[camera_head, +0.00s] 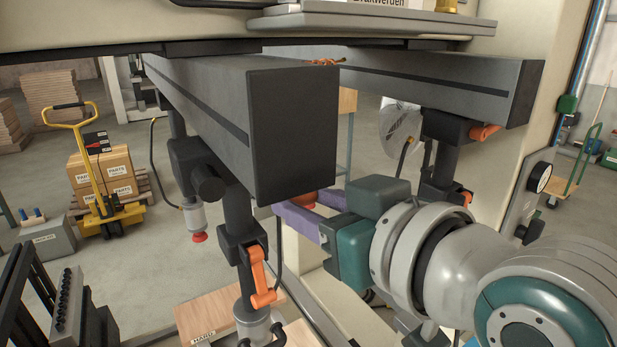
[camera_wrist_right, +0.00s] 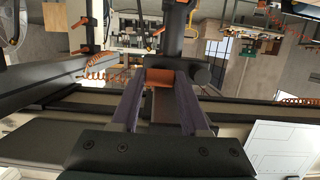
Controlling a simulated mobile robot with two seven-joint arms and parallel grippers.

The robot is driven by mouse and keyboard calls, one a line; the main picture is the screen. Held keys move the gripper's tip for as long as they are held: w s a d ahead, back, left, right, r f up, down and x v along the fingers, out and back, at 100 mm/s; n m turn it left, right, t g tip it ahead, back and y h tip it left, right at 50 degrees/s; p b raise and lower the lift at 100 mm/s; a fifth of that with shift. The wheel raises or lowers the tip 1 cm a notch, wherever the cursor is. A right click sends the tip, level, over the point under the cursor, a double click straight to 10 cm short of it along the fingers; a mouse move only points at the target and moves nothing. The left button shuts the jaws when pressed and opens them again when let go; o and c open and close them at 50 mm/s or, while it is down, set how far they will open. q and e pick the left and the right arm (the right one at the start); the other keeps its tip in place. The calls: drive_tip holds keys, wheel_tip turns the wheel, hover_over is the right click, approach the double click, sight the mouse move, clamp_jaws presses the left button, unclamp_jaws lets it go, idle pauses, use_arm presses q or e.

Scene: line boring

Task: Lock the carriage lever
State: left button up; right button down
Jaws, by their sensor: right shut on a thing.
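The right gripper (camera_head: 306,209) reaches in from the right with its purple fingers below the dark rail beam (camera_head: 290,135). It is shut on an orange lever (camera_head: 304,199), which shows only partly in the head view. In the right wrist view the orange lever (camera_wrist_right: 159,77) lies between the two purple fingertips, beside a dark cylindrical fitting (camera_wrist_right: 187,72). The lever's pivot is hard to make out. My left gripper is in neither view.
Another orange lever (camera_head: 258,275) sits on the near tool unit. More orange levers (camera_head: 485,131) are on the unit at right. Stacked boards (camera_head: 213,310) lie below. A yellow pallet jack (camera_head: 95,175) with cartons (camera_head: 100,173) stands on open floor at left.

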drive_tip(key=shift+f, duration=0.4)
drive_tip(key=shift+w+a+f+b, duration=0.1)
drive_tip(key=shift+w+f+b, duration=0.05)
drive_tip(key=shift+f+b, duration=0.7)
drive_tip(key=shift+f, duration=0.1)
drive_tip(key=shift+w+a+f+b, duration=0.3)
drive_tip(key=shift+w+f+b, duration=0.1)
drive_tip(key=shift+f+b, duration=0.4)
